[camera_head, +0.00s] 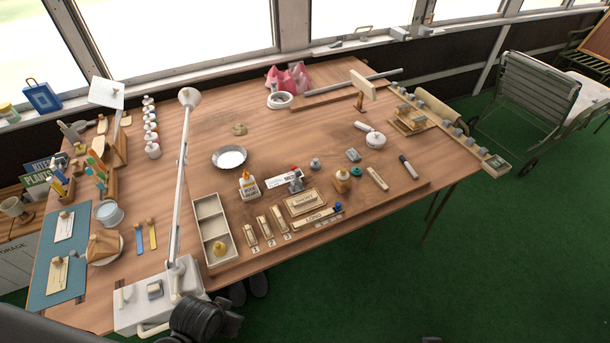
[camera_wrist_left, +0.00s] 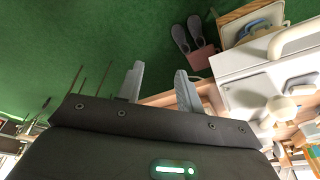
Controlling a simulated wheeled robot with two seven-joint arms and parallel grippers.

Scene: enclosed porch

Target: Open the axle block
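I cannot tell for certain which thing is the axle block. In the head view, a pale wooden block with a label (camera_head: 305,202) lies near the table's front edge. Beside it is a long, flat labelled block (camera_head: 317,217) with a small blue knob at its right end. Several small wooden blocks (camera_head: 264,226) stand in a row to the left, by numbers. In the left wrist view my left gripper (camera_wrist_left: 160,82) has its two fingers apart with nothing between them, over the floor. In the head view a dark part of mine is at the bottom, its fingers not clear. My right gripper is not in view.
A white box (camera_head: 130,313) with a lamp arm (camera_head: 184,190) stands at the front left corner.

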